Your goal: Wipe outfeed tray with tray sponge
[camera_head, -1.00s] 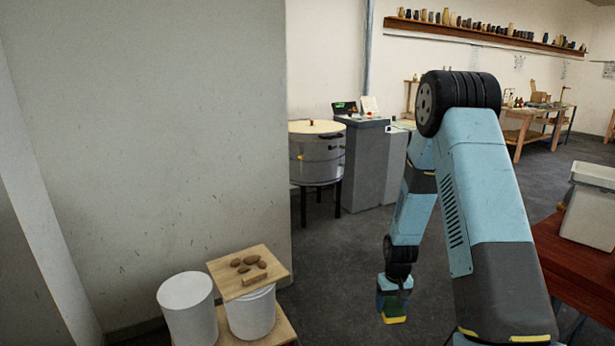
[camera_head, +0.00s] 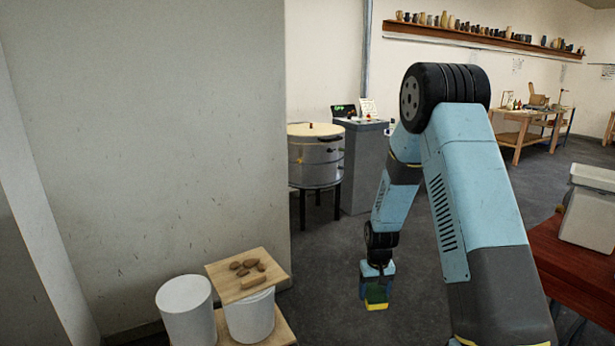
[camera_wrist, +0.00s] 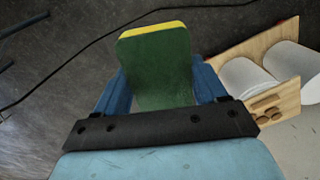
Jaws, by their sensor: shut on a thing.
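My gripper (camera_head: 376,288) hangs at the end of my arm, above the dark floor and to the right of the white buckets. It is shut on the tray sponge (camera_head: 377,299), a green block with a yellow layer along one side. In the wrist view the sponge (camera_wrist: 158,62) sits between the two blue fingers (camera_wrist: 160,92), its yellow edge facing away from my wrist. The sponge touches nothing but the fingers. I cannot identify an outfeed tray with certainty in either view.
A board with several brown lumps (camera_head: 247,276) lies on one white bucket (camera_head: 250,317), beside another bucket (camera_head: 186,308). A round kiln (camera_head: 315,155) stands behind. A red-brown table (camera_head: 580,265) with a pale bin (camera_head: 590,208) is at the right. A dark cable (camera_wrist: 90,45) crosses open floor.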

